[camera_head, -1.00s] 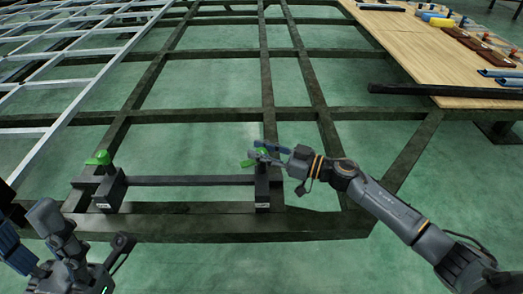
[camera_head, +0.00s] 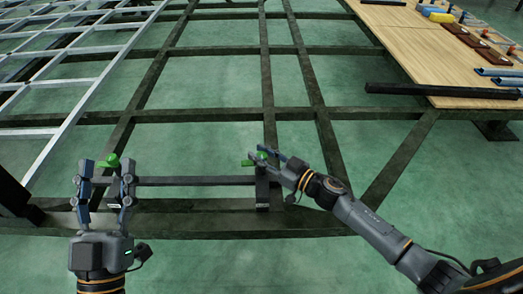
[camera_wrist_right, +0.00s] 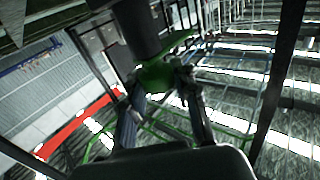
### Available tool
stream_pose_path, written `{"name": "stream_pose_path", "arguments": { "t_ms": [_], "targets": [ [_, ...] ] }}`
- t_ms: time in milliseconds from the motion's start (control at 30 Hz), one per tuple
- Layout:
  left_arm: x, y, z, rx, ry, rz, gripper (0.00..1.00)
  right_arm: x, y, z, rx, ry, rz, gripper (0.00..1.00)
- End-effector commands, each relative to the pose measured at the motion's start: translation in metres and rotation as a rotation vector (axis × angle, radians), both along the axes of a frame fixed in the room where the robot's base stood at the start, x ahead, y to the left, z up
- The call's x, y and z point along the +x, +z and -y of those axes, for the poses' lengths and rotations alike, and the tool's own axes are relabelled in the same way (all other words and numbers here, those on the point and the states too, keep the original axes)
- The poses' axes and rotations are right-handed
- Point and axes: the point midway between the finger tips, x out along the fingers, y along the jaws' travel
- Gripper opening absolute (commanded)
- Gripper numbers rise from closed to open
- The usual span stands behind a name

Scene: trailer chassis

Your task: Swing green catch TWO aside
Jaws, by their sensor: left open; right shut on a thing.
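Two green catches sit on dark blocks at the ends of a dark bar on the chassis frame; I cannot read which is TWO. The left green catch (camera_head: 112,161) shows just beyond my left gripper (camera_head: 104,178). That gripper is open, its two fingers apart on either side of the left block (camera_head: 112,203). The right green catch (camera_head: 262,152) is at the tips of my right gripper (camera_head: 280,163), which is shut on it. In the right wrist view the green catch (camera_wrist_right: 156,76) shows at the fingertips, under a dark post; its far side is hidden.
The dark bar (camera_head: 195,181) runs between the two blocks. A pale metal grid (camera_head: 75,80) lies at the far left. A wooden table (camera_head: 400,45) with parts and a dark beam (camera_head: 440,90) at its edge stands at the right. Green floor shows between the frame beams.

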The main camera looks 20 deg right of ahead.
Motion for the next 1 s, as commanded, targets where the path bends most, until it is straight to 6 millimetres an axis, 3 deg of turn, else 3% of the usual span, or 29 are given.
{"name": "stream_pose_path", "arguments": {
  "t_ms": [200, 400, 800, 833, 900, 1000],
  "targets": [
    [0.018, -0.037, -0.001, 0.066, 0.014, -0.236, 0.53, 0.0, 0.005, 0.0, 0.005, -0.066, 0.001, 0.0],
    [0.023, -0.064, -0.003, 0.105, 0.022, -0.382, 0.53, 0.0, 0.003, 0.0, 0.003, -0.111, -0.001, 0.0],
    [0.024, -0.071, -0.004, 0.114, 0.023, -0.413, 0.53, 0.0, 0.001, 0.001, -0.001, -0.121, -0.002, 0.0],
    [0.024, -0.071, -0.004, 0.114, 0.023, -0.413, 0.53, 0.0, 0.001, 0.001, -0.001, -0.121, -0.002, 0.35],
    [0.024, -0.071, -0.004, 0.114, 0.023, -0.413, 0.53, 0.0, 0.001, 0.001, -0.001, -0.121, -0.003, 0.49],
    [0.024, -0.071, -0.004, 0.114, 0.023, -0.412, 0.53, 0.0, 0.0, 0.001, -0.001, -0.12, -0.003, 0.53]
  ]
}}
